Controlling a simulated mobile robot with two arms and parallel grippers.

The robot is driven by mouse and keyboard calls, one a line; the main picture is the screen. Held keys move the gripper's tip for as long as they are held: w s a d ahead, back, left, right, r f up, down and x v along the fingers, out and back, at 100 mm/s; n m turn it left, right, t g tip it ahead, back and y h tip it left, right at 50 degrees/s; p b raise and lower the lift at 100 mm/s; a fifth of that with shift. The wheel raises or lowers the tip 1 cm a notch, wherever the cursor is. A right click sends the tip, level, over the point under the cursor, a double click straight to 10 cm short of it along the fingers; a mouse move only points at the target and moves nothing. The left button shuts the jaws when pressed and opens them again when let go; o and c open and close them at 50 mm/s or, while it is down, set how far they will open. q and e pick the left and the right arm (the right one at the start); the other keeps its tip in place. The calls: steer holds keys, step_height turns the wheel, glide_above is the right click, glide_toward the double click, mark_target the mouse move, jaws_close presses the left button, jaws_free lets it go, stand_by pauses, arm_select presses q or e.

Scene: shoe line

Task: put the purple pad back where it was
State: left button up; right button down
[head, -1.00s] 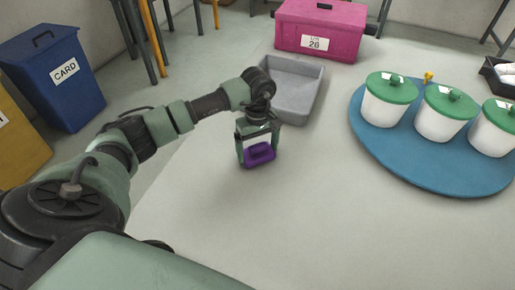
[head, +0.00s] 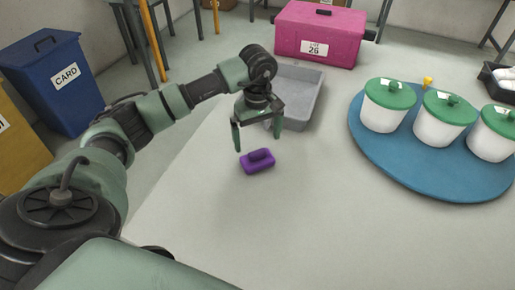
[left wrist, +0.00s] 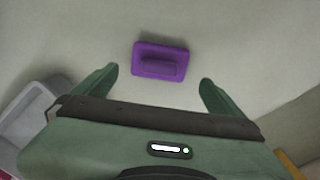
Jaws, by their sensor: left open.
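The purple pad (head: 257,161) lies flat on the pale table, in front of the grey tray, with its raised grip on top. It also shows in the left wrist view (left wrist: 160,61), beyond and between the spread fingers. My left gripper (head: 257,143) is open and empty, just above and behind the pad, apart from it. Its two fingers also show in the left wrist view (left wrist: 158,88). My right gripper is not in view.
A grey tray (head: 301,117) stands behind the left gripper, with a pink box (head: 318,36) behind it. A blue round mat (head: 398,170) with several white, green-lidded pots (head: 387,105) is at the right. The table's front middle is clear.

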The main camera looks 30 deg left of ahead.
mark_target(258, 151)
arm_select(q)
step_height(258, 151, up, 5)
steer(key=shift+f, duration=0.2)
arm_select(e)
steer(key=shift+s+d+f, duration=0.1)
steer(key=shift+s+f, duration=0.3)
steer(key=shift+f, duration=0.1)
